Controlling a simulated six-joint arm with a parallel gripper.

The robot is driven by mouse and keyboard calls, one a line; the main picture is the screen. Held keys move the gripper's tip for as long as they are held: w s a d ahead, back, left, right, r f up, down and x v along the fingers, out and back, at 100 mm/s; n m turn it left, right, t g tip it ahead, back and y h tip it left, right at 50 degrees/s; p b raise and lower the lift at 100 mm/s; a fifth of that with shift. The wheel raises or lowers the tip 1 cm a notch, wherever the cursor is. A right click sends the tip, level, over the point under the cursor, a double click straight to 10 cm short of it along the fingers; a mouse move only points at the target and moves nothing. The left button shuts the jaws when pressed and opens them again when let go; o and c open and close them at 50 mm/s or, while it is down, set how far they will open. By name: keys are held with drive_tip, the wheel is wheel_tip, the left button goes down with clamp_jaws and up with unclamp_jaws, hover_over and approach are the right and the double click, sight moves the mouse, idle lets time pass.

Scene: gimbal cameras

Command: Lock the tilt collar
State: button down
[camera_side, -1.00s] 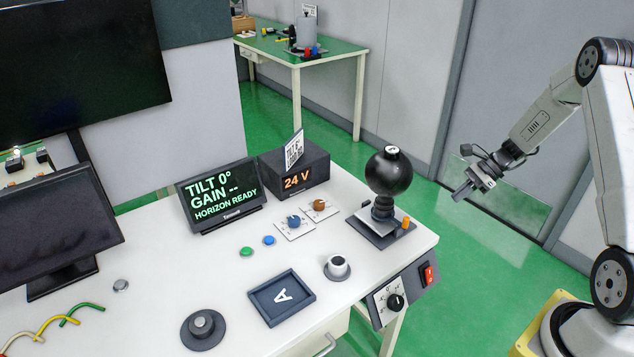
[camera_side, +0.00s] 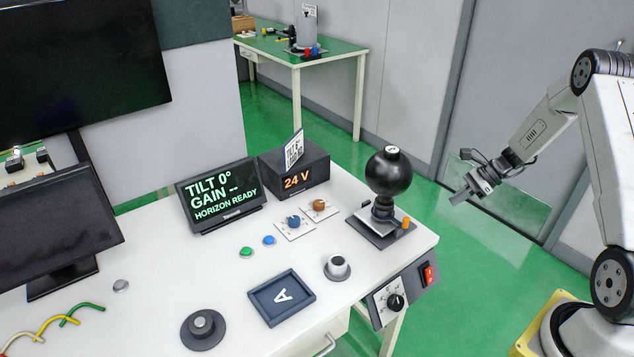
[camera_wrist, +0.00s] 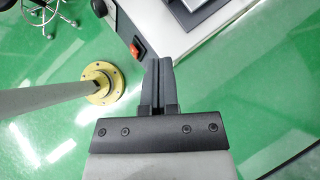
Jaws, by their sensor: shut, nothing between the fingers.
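The gimbal camera, a black ball (camera_side: 388,172) on a short neck, stands on a dark base plate (camera_side: 372,238) at the table's right end. An orange knob (camera_side: 406,222) stands on the plate's right side. The display (camera_side: 218,196) reads TILT 0°, GAIN --, HORIZON READY. My gripper (camera_side: 456,200) is shut and empty, off the table's right edge and apart from the gimbal. In the wrist view my gripper (camera_wrist: 158,66) has its fingers together over the floor beside the table's edge.
The 24 V box (camera_side: 296,172) stands behind the blue knob (camera_side: 293,221) and brown knob (camera_side: 319,205). The tray marked A (camera_side: 260,308), a round dial (camera_side: 203,330) and a small cup-like part (camera_side: 337,267) lie in front. A red switch (camera_side: 428,275) is on the front panel.

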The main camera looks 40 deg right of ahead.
drive_tip(key=x, duration=0.7)
drive_tip(key=shift+w+a+f, duration=0.1)
drive_tip(key=shift+a+f, duration=0.15)
drive_tip(key=shift+f, duration=0.05)
drive_tip(key=a, duration=0.1)
drive_tip(key=w+a, duration=0.1)
drive_tip(key=shift+w+a, duration=0.25)
drive_tip(key=shift+w, duration=0.05)
drive_tip(key=shift+w+a, duration=0.3)
drive_tip(key=shift+a, duration=0.2)
drive_tip(key=shift+s+a+m+t+h, duration=0.15)
drive_tip(key=shift+a+m+t+h, duration=0.2)
drive_tip(key=shift+a+m, duration=0.25)
drive_tip(key=shift+s+a+m+t+h, duration=0.1)
drive_tip(key=shift+a+m+t+h, duration=0.4)
drive_tip(key=shift+a+m, duration=0.5)
drive_tip(key=shift+w+a, duration=0.15)
drive_tip(key=shift+a, duration=0.75)
drive_tip(key=shift+w+a, duration=0.15)
drive_tip(key=shift+a, duration=0.7)
drive_tip(key=shift+d, duration=0.2)
